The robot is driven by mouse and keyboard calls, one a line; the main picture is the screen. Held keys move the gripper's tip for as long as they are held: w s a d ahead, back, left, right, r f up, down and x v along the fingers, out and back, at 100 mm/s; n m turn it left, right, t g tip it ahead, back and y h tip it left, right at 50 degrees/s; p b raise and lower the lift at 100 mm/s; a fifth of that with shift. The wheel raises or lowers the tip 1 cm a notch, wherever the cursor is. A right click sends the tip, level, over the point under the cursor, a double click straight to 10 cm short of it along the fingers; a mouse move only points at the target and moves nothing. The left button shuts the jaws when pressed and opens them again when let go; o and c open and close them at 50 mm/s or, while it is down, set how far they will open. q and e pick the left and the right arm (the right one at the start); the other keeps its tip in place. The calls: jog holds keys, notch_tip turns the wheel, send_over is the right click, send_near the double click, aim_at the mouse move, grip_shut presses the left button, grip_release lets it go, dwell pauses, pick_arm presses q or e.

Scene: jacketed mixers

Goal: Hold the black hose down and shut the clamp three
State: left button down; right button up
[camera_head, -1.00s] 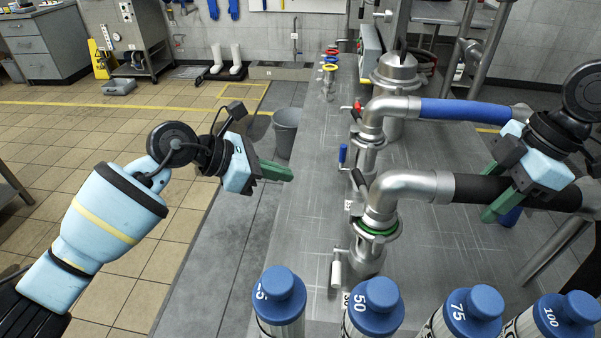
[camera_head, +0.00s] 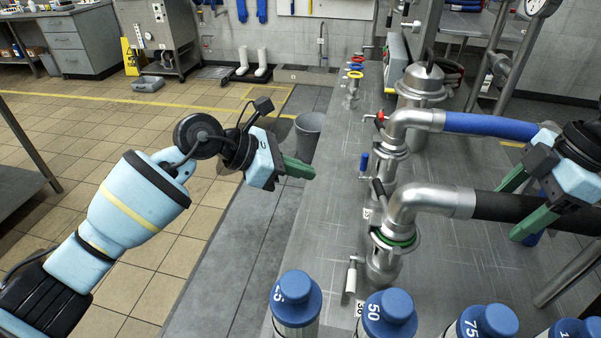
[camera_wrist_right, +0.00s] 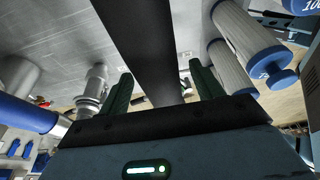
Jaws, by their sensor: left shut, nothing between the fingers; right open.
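The black hose (camera_head: 520,208) runs right from a steel elbow (camera_head: 425,201), whose lower joint has a green ring (camera_head: 395,240). My right gripper (camera_head: 523,200) is open at the hose, its green fingers on either side of it. In the right wrist view the hose (camera_wrist_right: 150,45) passes between the spread fingers (camera_wrist_right: 155,88); contact cannot be told. A black lever (camera_head: 378,192) stands by the elbow's joint. I cannot read which clamp is number three, nor whether it is closed. My left gripper (camera_head: 312,170) is shut and empty, left of the pipework.
A blue hose (camera_head: 490,126) on another elbow lies behind. Blue-capped cylinders (camera_head: 388,312) line the front edge. A white handle (camera_head: 351,279) and a blue handle (camera_head: 364,162) stand left of the pipes. The steel table (camera_head: 325,220) is bare at left; a grey bucket (camera_head: 308,135) stands beyond its edge.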

jog(key=shift+r+p, duration=1)
jog(key=shift+r, duration=1.65)
pick_arm(q)
notch_tip(320, 180, up, 6)
jog(key=shift+s+f, duration=0.1)
jog(key=shift+f, duration=0.15)
jog(key=shift+a+f, duration=0.1)
pick_arm(e)
jog(key=shift+a+f, duration=0.1)
jog(key=shift+f, duration=0.05)
